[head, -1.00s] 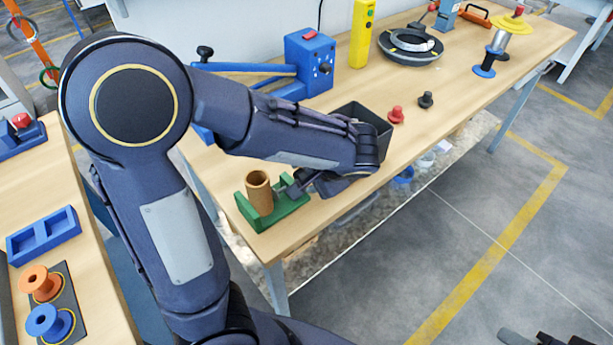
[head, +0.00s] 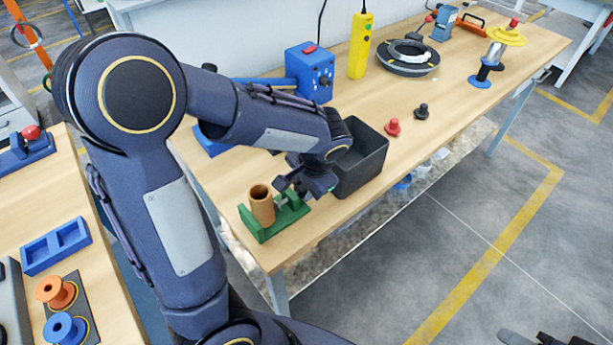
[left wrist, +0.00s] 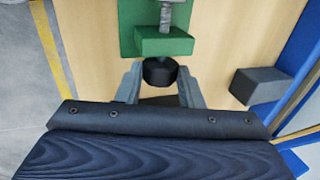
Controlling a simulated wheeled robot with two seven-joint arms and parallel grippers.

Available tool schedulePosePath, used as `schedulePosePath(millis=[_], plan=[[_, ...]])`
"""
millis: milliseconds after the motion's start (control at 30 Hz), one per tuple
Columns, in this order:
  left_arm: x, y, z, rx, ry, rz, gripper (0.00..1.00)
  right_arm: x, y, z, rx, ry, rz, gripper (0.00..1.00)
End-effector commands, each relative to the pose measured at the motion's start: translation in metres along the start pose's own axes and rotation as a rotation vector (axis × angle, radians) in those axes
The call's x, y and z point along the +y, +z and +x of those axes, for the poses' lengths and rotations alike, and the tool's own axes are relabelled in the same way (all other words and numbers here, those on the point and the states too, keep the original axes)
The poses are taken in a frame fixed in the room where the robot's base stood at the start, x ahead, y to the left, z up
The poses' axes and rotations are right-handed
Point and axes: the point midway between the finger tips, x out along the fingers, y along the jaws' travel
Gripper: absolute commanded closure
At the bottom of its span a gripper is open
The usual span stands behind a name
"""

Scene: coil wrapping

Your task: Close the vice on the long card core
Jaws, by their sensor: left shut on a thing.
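The card core (head: 262,206) is a brown open tube standing in the green vice (head: 285,219) at the table's near corner. In the left wrist view a green vice block (left wrist: 165,43) shows with a grey screw (left wrist: 175,15) through it and a black knob (left wrist: 160,71) on its end. My left gripper (head: 290,187) is at the screw end of the vice, its fingers on either side of the knob and shut on it. The core is outside the left wrist view. Dark parts at the lower right edge look like my right gripper (head: 540,338); its jaws are unclear.
A dark open bin (head: 362,160) stands close beside my left gripper. Red (head: 392,128) and black (head: 421,111) knobbed pieces lie beyond it. A blue box machine (head: 312,72) and yellow device (head: 361,45) stand at the back. The table's front edge is near the vice.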

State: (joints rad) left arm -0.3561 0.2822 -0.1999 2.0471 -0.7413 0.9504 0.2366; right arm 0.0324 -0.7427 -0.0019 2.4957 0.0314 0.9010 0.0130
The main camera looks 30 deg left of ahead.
Motion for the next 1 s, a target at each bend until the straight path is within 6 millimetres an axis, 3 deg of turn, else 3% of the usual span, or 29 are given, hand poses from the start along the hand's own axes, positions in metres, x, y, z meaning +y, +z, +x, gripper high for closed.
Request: schedulePosePath(millis=[267,533,1000], plan=[[0.0,-0.001,0.0,0.004,0.014,0.001,0.81,-0.001,0.0,-0.001,-0.001,0.0,0.0,0.64],[-0.01,0.001,-0.005,-0.002,0.244,-0.009,0.81,-0.018,-0.019,-0.038,0.0,0.0,0.0,0.64],[-0.01,-0.001,0.0,0.002,0.354,-0.002,0.81,-0.02,-0.022,-0.044,-0.001,0.0,0.0,0.64]])
